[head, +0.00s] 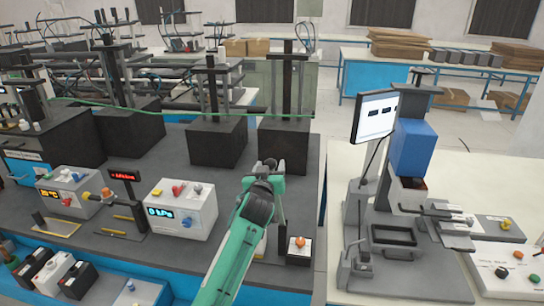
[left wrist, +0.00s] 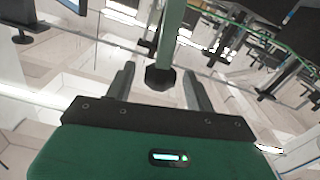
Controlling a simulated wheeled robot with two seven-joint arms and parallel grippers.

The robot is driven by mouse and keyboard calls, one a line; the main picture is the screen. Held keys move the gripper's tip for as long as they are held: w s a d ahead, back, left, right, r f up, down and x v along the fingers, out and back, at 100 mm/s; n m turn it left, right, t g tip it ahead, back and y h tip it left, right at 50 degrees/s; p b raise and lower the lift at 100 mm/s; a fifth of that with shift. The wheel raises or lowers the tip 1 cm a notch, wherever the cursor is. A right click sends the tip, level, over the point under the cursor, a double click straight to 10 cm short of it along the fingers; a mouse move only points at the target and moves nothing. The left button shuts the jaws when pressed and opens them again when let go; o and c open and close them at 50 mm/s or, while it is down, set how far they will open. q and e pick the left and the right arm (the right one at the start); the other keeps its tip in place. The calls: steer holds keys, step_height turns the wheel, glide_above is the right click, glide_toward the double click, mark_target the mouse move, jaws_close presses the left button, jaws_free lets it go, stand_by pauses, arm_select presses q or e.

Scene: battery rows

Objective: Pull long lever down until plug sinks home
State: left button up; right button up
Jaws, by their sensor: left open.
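My left arm (head: 235,245) reaches up from the bottom of the head view, green with dark joints. Its end is over the dark bench, left of the press, and its fingers are hard to make out there. In the left wrist view my left gripper (left wrist: 158,70) is open, with two grey fingers apart. A green bar (left wrist: 172,35) with a dark end shows between them; I cannot tell whether it is touched. The press (head: 412,150) at the right has a blue block and a dark horizontal handle (head: 430,210). I cannot tell which part is the long lever, and no plug is clearly seen.
A white control box (head: 180,208) with a blue display stands left of my arm. A small box with an orange knob (head: 299,243) is to its right. Black presses (head: 285,135) stand behind. A monitor (head: 375,115) and white button panel (head: 507,270) flank the right press.

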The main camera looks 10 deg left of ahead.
arm_select(q)
steer(key=shift+w+p, duration=0.55)
steer(key=shift+w, duration=1.55)
jaws_close()
steer(key=shift+f, duration=0.1)
